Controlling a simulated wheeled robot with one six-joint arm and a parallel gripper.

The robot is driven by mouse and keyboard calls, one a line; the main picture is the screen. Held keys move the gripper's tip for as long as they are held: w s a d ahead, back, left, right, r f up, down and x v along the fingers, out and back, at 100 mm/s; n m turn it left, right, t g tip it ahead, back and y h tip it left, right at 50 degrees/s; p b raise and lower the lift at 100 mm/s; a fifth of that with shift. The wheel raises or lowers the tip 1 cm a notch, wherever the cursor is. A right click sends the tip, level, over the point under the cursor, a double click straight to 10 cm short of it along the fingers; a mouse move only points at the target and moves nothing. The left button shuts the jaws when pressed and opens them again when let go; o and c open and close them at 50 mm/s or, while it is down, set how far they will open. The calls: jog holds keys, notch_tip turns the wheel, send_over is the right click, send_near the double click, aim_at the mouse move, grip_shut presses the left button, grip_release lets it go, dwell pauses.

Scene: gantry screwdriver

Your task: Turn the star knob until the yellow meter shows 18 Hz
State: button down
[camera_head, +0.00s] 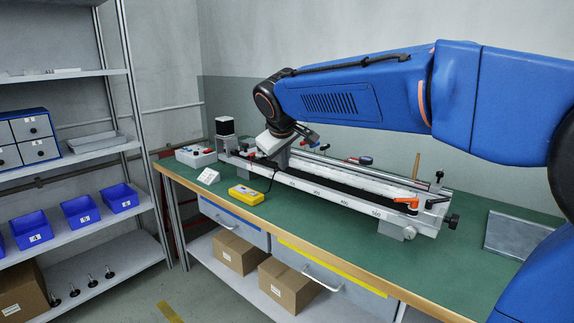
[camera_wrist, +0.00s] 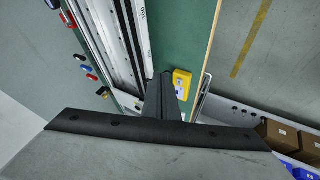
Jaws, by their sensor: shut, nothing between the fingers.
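The yellow meter (camera_head: 246,194) lies on the green bench in front of the gantry's left part, with a dark cable running from it. It also shows in the wrist view (camera_wrist: 181,84), beside my gripper's fingers; its reading is too small to make out. A dark knob (camera_head: 452,221) sits at the right end of the gantry rail; it may be the star knob, but its shape is unclear. My gripper (camera_wrist: 164,84) is shut and empty. In the head view it is over the rail's left part, far from that dark knob.
The long gantry rail (camera_head: 330,198) runs along the bench, with an orange lever (camera_head: 405,203) near its right end. A grey control box (camera_head: 196,156) and a white sign (camera_head: 208,176) stand at the left. A metal tray (camera_head: 520,236) lies at the right. The bench's front strip is mostly clear.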

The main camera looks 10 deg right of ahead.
aim_at(295, 174)
jog(key=w+d+f, duration=0.4)
jog(key=w+f, duration=0.3)
jog(key=shift+w+d, duration=0.2)
jog(key=shift+d, duration=0.1)
jog(key=shift+d, duration=0.1)
jog(key=shift+w+d+r, duration=0.1)
jog(key=shift+w+d, duration=0.5)
jog(key=shift+d, duration=0.15)
